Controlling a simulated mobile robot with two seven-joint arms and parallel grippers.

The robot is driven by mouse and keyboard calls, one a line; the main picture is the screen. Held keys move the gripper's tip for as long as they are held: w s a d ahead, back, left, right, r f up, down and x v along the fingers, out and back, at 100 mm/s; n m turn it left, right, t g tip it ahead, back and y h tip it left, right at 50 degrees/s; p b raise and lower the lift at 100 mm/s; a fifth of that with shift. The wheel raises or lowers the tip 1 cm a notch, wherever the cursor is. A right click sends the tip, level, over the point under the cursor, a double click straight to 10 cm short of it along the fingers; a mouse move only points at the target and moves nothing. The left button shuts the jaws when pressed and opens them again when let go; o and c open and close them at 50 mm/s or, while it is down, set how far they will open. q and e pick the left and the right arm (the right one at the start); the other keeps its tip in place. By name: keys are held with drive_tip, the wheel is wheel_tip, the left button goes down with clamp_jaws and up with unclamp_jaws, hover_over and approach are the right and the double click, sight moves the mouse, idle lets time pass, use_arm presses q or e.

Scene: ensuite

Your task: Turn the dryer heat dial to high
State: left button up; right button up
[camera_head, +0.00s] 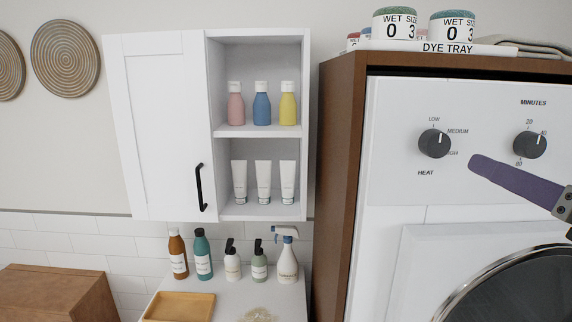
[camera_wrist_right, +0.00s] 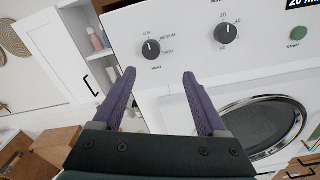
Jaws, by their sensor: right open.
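The heat dial (camera_head: 434,143) is a dark round knob on the white dryer's panel, above the word HEAT. LOW is printed above it, MEDIUM at its right and HIGH lower right, partly hidden by the knob. Its pale pointer mark tilts up and right, roughly toward MEDIUM. My right gripper (camera_head: 476,163) shows in the head view as one purple finger, its tip just right of and below the dial, apart from it. In the right wrist view the gripper (camera_wrist_right: 159,74) is open and empty, with the dial (camera_wrist_right: 151,50) beyond the gap between its fingertips. My left gripper is not in view.
The minutes dial (camera_head: 529,145) sits right of the heat dial, close above my right finger. The round dryer door (camera_head: 520,285) is below. A wooden surround (camera_head: 338,150) and a white cabinet (camera_head: 160,125) stand left.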

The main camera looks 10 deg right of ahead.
sight(440, 145)
drive_tip(key=shift+n+t+y, duration=0.3)
drive_tip(key=shift+n, duration=0.5)
drive_tip(key=w+p, duration=0.1)
drive_tip(key=w, duration=0.2)
drive_tip(key=w+p, duration=0.1)
drive_tip(key=w, duration=0.2)
drive_tip(key=w+p, duration=0.2)
drive_tip(key=w, duration=0.2)
drive_tip(key=shift+d+r, duration=0.25)
drive_tip(key=shift+d, duration=0.05)
drive_tip(key=shift+w+f, duration=0.1)
drive_tip(key=shift+w, duration=0.25)
clamp_jaws()
